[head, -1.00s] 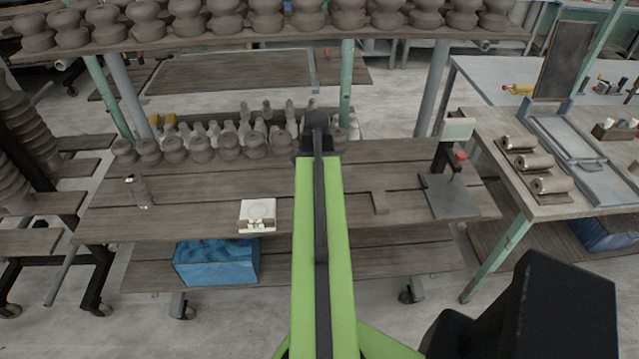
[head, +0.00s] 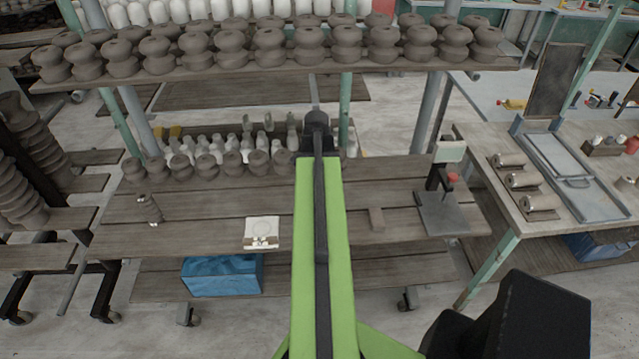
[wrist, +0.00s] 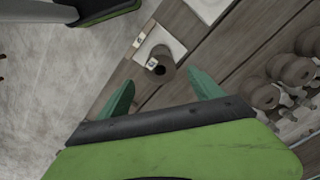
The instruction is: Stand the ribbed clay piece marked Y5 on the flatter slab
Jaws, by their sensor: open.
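In the wrist view my gripper (wrist: 160,95) is open, its two green fingers apart with nothing between them. Just beyond the fingertips is a round brown clay piece (wrist: 166,74) with a small white tag; its mark is too small to read. It overlaps a pale slab (wrist: 172,46) near the bench's front edge; I cannot tell whether it stands on it or beside it. Another pale slab (wrist: 209,6) is cut off at the top. In the head view a white slab (head: 262,228) lies left of my arm, which hides my gripper's fingers.
A small brown block (head: 376,218) and a grey stand with a red knob (head: 452,180) are to the right. Rows of clay pieces (head: 207,166) line the back, under a loaded shelf (head: 270,75). Bare planks lie between.

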